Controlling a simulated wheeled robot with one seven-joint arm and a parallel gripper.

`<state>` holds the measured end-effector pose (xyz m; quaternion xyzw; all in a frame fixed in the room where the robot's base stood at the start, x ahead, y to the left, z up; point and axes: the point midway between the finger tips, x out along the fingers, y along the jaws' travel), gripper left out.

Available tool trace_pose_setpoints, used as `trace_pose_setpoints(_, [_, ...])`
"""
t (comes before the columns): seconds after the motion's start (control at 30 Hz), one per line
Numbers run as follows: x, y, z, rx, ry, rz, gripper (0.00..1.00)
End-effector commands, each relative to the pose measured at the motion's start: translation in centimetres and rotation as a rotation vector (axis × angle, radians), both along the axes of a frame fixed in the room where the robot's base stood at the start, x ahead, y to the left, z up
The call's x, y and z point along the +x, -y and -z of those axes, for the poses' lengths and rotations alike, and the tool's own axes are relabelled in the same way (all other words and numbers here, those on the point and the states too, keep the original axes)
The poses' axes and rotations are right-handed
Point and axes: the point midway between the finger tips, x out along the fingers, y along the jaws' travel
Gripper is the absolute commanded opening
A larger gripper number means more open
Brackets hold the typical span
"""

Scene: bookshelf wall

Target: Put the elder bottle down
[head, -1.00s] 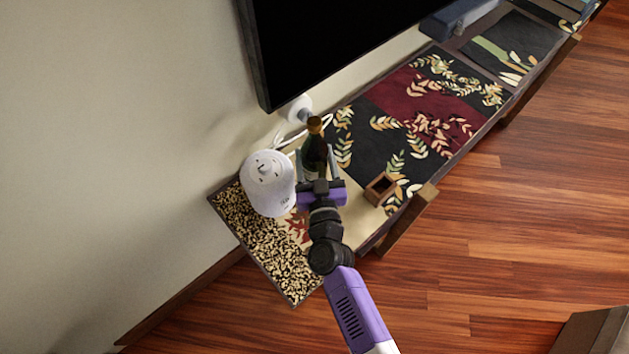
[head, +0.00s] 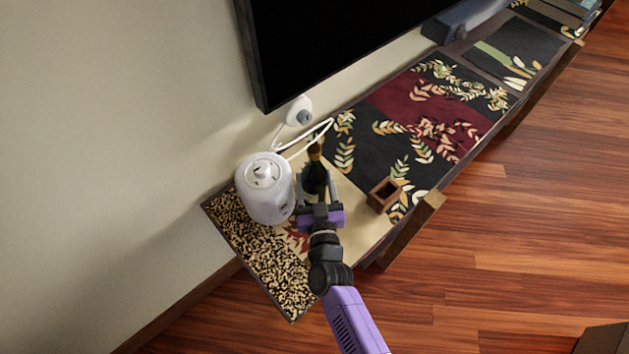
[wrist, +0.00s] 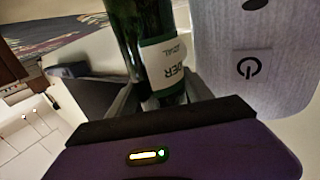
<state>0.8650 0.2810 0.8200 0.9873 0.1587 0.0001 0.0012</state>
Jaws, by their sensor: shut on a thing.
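The elder bottle (head: 315,176) is dark green with a brownish top, and it stands between the fingers of my gripper (head: 318,190) in the head view. In the wrist view the bottle (wrist: 158,45) shows green glass and a white label with the letters "DER". My gripper is shut on the bottle. The bottle is over the patterned bench top (head: 357,222), near its left end. Its base is hidden by the gripper, so I cannot tell whether it touches the surface.
A white rounded appliance (head: 265,190) stands close at the left of the bottle. A small wooden open box (head: 385,194) stands to the right. A white plug with cable (head: 299,111) is on the wall behind, and a black screen (head: 330,40) hangs above. The patterned cloth further right is clear.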

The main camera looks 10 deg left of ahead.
Motion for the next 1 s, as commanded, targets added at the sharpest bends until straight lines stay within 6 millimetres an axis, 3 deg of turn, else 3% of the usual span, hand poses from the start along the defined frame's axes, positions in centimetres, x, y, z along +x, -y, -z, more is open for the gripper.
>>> trace_pose_setpoints(0.2, [0.1, 0.0, 0.1, 0.001, 0.004, 0.001, 0.0])
trace_pose_setpoints(0.23, [0.0, 0.0, 0.3, 0.0, -0.001, 0.0, 0.65])
trace_pose_setpoints(0.27, [0.0, 0.0, 0.2, 0.0, -0.001, 0.0, 0.68])
trace_pose_setpoints(0.67, [-0.2, 0.1, -0.1, -0.001, -0.002, 0.0, 0.68])
trace_pose_setpoints(1.0, [-6.0, 2.1, 0.0, -0.001, -0.003, 0.0, 0.68])
